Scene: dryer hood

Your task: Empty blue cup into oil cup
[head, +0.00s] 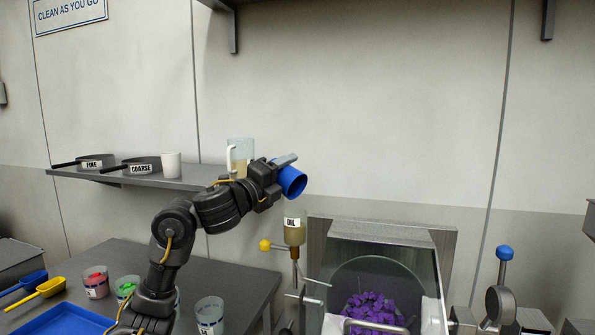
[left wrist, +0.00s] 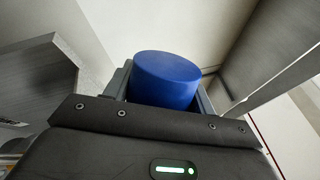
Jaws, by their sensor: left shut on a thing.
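The blue cup (head: 292,182) is held by my left gripper (head: 284,164) in the head view. It is tilted, with its open mouth toward the lower right. In the left wrist view the blue cup (left wrist: 167,80) sits between the fingers. The oil cup (head: 294,228), a clear container with yellowish content and an OIL label, stands below the blue cup, apart from it. Whether anything is inside or coming out of the blue cup cannot be seen. My right gripper is not in view.
A dryer hood (head: 390,262) with purple pieces (head: 372,309) stands right of the oil cup. A shelf (head: 190,180) carries FINE and COARSE pans, a white cup (head: 171,164) and a clear jug (head: 240,150). The table at left holds scoops, small cups and a blue tray (head: 65,320).

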